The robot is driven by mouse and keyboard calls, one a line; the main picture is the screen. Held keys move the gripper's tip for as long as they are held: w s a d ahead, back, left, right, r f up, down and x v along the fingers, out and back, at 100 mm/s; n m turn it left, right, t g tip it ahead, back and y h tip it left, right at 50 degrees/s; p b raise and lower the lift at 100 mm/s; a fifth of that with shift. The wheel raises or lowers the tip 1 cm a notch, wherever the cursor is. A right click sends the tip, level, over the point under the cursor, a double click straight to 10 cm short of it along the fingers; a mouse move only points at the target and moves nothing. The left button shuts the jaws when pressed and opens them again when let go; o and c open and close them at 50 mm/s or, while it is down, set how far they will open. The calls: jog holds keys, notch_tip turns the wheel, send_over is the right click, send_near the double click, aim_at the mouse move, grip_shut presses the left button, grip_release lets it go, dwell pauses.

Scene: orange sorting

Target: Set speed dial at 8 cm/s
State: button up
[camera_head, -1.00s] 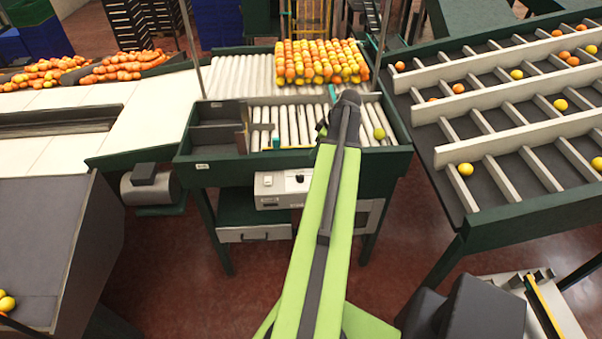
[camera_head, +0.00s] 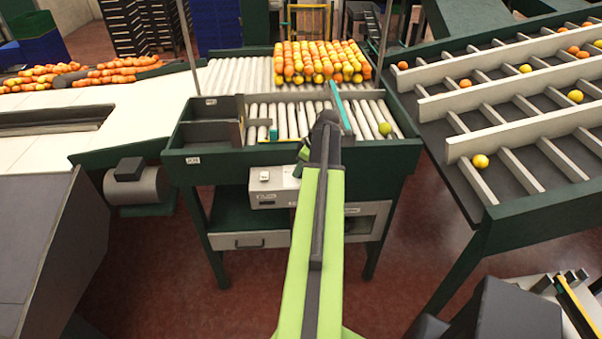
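The control box (camera_head: 267,199) is a pale grey panel on the front of the green roller table. A small white button or switch shows at its upper left, with dark display marks below. The speed dial, a small black knob on the right part of the panel, is not clearly visible; my arm and gripper cover that area. My gripper (camera_head: 299,166) is at the end of my green and black arm, small and dark, in front of the panel's upper right. Its fingers are too small to tell whether they are open or touch the dial.
Oranges and yellow fruit (camera_head: 318,60) are massed behind. A sorting table (camera_head: 480,222) with pale dividers stands at right. A motor (camera_head: 138,187) sticks out at left.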

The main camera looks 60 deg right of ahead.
jog(key=shift+r, duration=0.1)
grip_shut()
jog(key=shift+d, duration=0.1)
